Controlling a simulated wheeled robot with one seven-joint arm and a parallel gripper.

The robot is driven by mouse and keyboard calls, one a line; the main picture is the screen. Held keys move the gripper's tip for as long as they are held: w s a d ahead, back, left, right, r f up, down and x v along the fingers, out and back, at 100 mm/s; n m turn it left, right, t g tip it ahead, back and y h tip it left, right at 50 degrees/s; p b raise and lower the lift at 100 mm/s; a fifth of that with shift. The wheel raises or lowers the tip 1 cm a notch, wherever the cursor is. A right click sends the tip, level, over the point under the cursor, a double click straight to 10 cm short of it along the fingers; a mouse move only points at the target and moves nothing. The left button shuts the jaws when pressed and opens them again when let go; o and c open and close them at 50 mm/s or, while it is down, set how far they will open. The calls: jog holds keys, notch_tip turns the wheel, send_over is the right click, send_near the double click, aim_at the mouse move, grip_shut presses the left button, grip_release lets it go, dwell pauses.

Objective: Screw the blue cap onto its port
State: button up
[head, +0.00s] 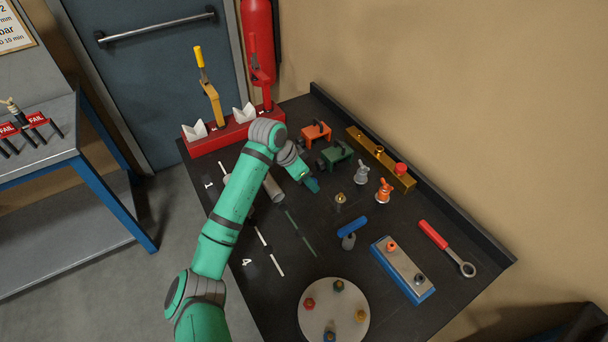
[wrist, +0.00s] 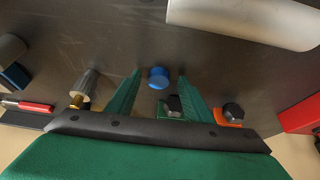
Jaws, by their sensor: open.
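The blue cap (wrist: 158,78) shows as a small round piece over the dark worktop in the wrist view. It lies between the two green fingers of my gripper (wrist: 160,74), near their tips, with room on both sides. My gripper is open and holds nothing. In the head view my gripper (head: 312,185) is low over the middle of the worktop and hides the cap. A brass-topped fitting (head: 340,199) stands to its lower right; I cannot tell whether it is the cap's port.
An orange clamp (head: 316,132) and a green clamp (head: 336,154) stand just behind my gripper. A brass block (head: 380,160) with a red knob lies along the back. A round disc (head: 312,322) with several coloured fittings is at the front. A white cylinder (wrist: 250,15) lies nearby.

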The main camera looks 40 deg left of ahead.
jog(key=shift+w+d, duration=0.2)
jog(key=shift+c, duration=0.4)
grip_shut()
jog(key=shift+w+r, duration=0.1)
jog(key=shift+r, duration=1.6)
jog(key=shift+a+r, duration=0.1)
jog(key=shift+r, duration=1.7)
